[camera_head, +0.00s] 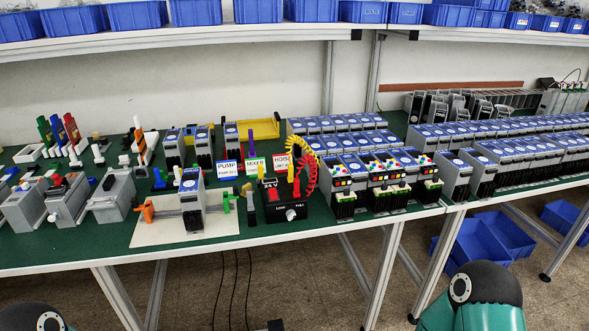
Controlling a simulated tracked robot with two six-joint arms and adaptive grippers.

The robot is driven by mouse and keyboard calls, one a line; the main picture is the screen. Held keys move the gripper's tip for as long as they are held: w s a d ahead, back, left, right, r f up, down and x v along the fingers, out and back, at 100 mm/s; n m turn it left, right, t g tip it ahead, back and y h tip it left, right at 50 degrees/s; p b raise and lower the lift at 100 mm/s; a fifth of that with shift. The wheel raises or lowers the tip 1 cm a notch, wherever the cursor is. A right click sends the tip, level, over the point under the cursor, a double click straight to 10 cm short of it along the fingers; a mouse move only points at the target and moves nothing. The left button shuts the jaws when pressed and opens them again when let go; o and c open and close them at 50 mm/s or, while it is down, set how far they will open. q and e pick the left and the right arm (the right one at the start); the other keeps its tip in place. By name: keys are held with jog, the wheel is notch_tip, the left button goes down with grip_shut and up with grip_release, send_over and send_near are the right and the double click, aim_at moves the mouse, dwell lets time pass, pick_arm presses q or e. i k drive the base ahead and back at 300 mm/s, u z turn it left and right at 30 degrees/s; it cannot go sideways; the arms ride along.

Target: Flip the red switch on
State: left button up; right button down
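A black power box (301,223) stands near the table's front edge, right of the white sheet. It has a "24 V" label, a pale round knob (291,214) on its front and red parts on top. One small red part (273,194) sits below the label; it may be the red switch, but its position is too small to tell. A grey box (68,203) at the left also carries a small red piece (56,180). Neither of my grippers shows; only teal and black parts of my arms appear at the bottom left and bottom right corners.
A grey and blue soft starter (192,201) stands on the white sheet (222,230), between orange and green clamp-like parts. Rows of similar units fill the right. Blue bins (470,241) lie under the table. A red and yellow coiled cable (309,172) rises beside the box.

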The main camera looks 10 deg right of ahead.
aim_at(274, 194)
jog(key=u, duration=0.1)
jog(key=i, duration=0.8)
jog(key=u, duration=0.6)
